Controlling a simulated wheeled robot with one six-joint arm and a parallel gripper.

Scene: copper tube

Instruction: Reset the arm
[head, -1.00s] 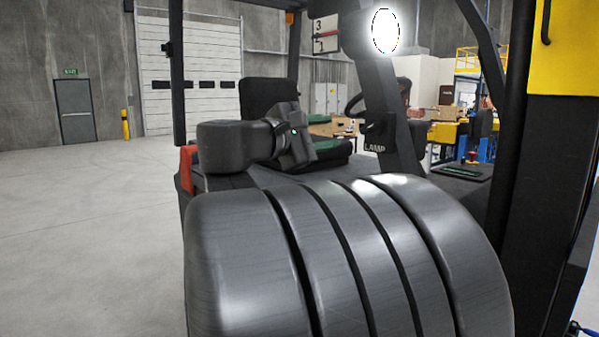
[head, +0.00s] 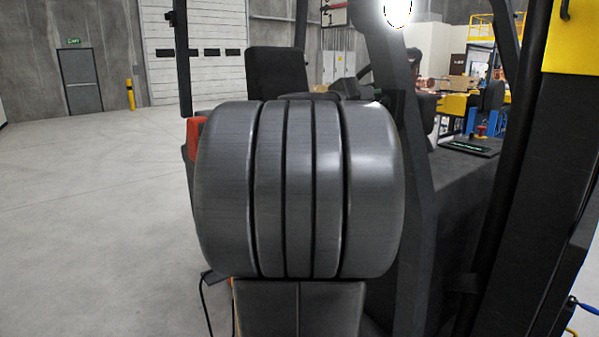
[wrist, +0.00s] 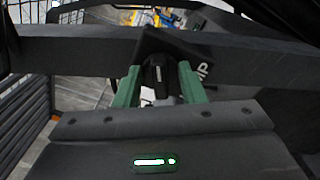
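My gripper (wrist: 157,90) shows in the wrist view with its two green fingers spread apart. A dark knob-like part (wrist: 156,72) appears between the fingers, in front of a black beam with partly visible white lettering. I cannot tell whether the fingers touch it; no grip on it is visible. In the head view my large grey ribbed arm joint fills the middle and hides the gripper. No copper tube is visible in either view.
The forklift's dark pillar (head: 398,150) rises just right of my arm, with a bright lamp (head: 397,10) at its top. A black seat (head: 277,72) stands behind my arm. The concrete floor (head: 90,220) at the left is clear.

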